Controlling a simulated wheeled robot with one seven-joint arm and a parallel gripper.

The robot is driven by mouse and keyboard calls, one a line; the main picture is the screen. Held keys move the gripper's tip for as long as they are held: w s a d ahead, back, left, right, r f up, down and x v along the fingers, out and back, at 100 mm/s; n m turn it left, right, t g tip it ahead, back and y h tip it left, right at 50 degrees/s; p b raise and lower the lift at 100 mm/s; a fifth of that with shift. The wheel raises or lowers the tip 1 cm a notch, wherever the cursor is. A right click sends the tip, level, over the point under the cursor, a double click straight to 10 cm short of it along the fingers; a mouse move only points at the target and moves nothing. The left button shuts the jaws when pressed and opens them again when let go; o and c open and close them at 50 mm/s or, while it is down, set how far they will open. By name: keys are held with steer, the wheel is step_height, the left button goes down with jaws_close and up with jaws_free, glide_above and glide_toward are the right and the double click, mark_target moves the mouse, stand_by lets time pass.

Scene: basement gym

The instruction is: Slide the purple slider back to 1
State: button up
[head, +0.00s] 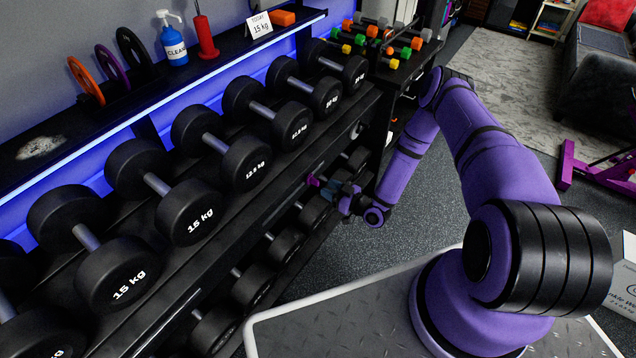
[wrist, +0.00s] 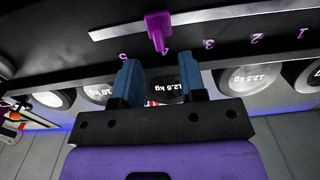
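The purple slider (wrist: 157,27) sits on a pale straight track (wrist: 215,18) along the dark rack rail. It stands at the 4 mark, with 5 to its left and 3, 2 and 1 to its right in the wrist view. My gripper (wrist: 159,66) is open, its two blue fingers apart and pointing at the slider. The slider lies just beyond the fingertips, roughly in line with the gap, and I see no contact. In the head view the slider (head: 313,181) is a small purple spot left of my gripper (head: 338,190).
Black dumbbells (head: 200,212) fill the rack above and below the rail. Speckled floor (head: 420,220) is open right of the rack.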

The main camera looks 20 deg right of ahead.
mark_target(318, 181)
steer(key=shift+x, duration=2.6)
steer(key=shift+c, duration=0.4)
jaws_close()
